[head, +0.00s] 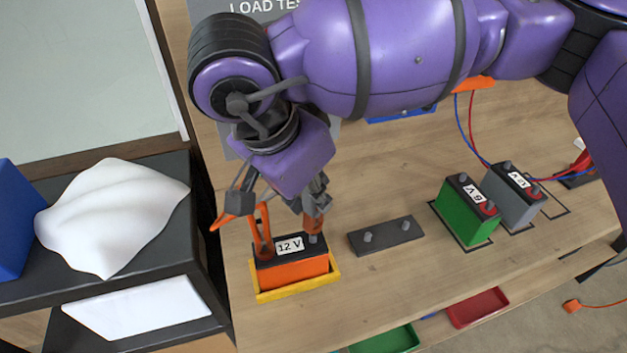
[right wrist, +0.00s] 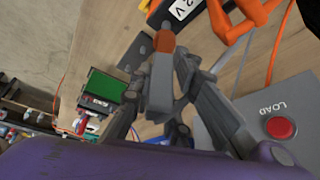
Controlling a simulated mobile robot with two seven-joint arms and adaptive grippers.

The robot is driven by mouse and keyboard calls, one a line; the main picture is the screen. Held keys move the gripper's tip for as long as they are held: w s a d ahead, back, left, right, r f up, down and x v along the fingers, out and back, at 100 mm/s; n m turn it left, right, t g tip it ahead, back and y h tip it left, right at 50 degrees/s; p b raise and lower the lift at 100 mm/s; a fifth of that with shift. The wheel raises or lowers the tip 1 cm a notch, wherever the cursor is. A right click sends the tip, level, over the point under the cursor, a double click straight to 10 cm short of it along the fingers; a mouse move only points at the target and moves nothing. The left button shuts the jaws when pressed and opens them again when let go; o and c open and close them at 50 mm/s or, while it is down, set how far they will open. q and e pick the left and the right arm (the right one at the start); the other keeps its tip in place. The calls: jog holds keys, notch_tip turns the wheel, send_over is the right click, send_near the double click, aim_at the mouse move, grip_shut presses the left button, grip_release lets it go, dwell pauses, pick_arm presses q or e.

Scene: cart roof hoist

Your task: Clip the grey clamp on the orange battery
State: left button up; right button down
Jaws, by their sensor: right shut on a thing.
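The orange battery (head: 292,272), labelled 12 V, sits in a yellow tray (head: 300,290). Its black top with the label also shows in the right wrist view (right wrist: 178,12). My right gripper (head: 314,190) is above the battery's right end, shut on the grey clamp (right wrist: 160,85). The clamp has an orange-brown tip and points toward the battery. In the head view it is just above the right post; I cannot tell if it touches. An orange clamp (head: 262,235) stands at the battery's left post and also shows in the right wrist view (right wrist: 236,18). My left gripper is not in view.
A dark plate with two posts (head: 386,235) lies right of the tray. A green 6 V battery (head: 464,215) and a grey battery (head: 514,196) stand further right. The load box (right wrist: 268,115) with a red button is close by. A dark shelf with a white cloth (head: 115,215) is left.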

aim_at(314, 208)
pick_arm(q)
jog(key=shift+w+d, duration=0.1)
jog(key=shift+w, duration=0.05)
pick_arm(e)
jog(key=shift+f, duration=0.3)
pick_arm(q)
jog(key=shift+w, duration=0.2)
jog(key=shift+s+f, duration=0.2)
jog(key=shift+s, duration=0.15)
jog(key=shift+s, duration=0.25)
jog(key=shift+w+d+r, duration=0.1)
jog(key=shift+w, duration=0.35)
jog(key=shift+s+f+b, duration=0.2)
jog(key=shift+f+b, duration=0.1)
jog(key=shift+b, duration=0.05)
pick_arm(e)
jog(key=shift+f, duration=0.45)
jog(key=shift+f, duration=0.1)
jog(key=shift+f+b, duration=0.3)
jog(key=shift+f, duration=0.2)
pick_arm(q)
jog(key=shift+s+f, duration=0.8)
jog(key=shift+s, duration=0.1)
pick_arm(e)
jog(key=shift+f, duration=0.2)
